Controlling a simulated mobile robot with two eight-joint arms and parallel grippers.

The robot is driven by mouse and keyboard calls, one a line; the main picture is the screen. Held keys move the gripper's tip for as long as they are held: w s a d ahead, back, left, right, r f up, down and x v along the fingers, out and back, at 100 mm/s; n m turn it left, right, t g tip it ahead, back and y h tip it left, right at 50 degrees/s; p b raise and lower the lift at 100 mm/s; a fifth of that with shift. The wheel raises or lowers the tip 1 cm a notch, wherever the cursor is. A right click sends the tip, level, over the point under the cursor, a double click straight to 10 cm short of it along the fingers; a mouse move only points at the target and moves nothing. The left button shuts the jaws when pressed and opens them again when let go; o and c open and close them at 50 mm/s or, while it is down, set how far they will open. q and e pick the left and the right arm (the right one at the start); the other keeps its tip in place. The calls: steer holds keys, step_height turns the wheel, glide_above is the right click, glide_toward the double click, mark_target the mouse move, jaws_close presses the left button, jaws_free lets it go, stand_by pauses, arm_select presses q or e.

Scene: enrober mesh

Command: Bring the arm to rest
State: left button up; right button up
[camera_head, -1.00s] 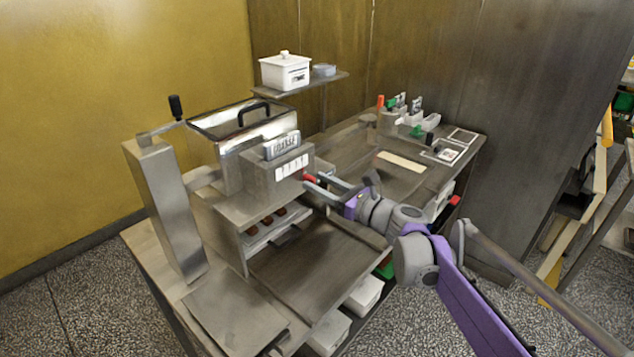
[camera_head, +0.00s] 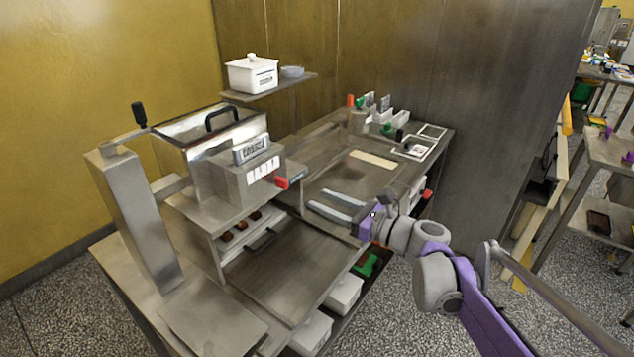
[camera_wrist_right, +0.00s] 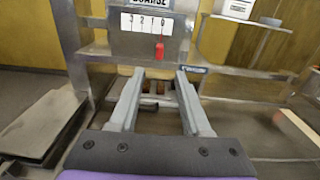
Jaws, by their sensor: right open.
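My right gripper (camera_head: 330,204) is open and empty, held above the steel bench, to the right of the enrober machine (camera_head: 215,150). Its two grey fingers (camera_wrist_right: 157,85) also show apart in the right wrist view, pointing at the machine's front. The machine's red lever (camera_head: 282,182) is clear of the fingers in the head view; it also shows as a red tip (camera_wrist_right: 159,50) in the wrist view. My purple right arm (camera_head: 480,300) comes in from the lower right. My left gripper is not in view.
Brown pieces (camera_head: 240,228) sit in the slot under the machine. A shelf (camera_head: 270,90) holds a white lidded tub (camera_head: 252,74). Several small bins and tools (camera_head: 380,115) stand at the bench's far end. White bins (camera_head: 345,292) sit below the bench. The wall (camera_head: 400,60) stands behind.

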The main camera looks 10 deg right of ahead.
steer(key=s+a+f+n+g+h+p, duration=0.25)
steer(key=s+f+n, duration=0.25)
steer(key=s+n, duration=0.3)
steer(key=s+a+f+n+g+h+p, duration=0.1)
steer(key=s+f+n+g+h, duration=0.2)
steer(key=s+f+n, duration=0.45)
steer(key=s+d+f+n+g+h+p, duration=0.1)
steer(key=s+d+f+n+h, duration=0.1)
steer(key=s+d+n, duration=0.3)
steer(key=s+d+f+n+h+p, duration=0.2)
steer(key=s+d+n+h, duration=0.3)
steer(key=s, duration=0.4)
steer(key=shift+s+f+n+g, duration=0.3)
steer(key=shift+s+n+g, duration=0.1)
steer(key=shift+n, duration=0.15)
stand_by(0.4)
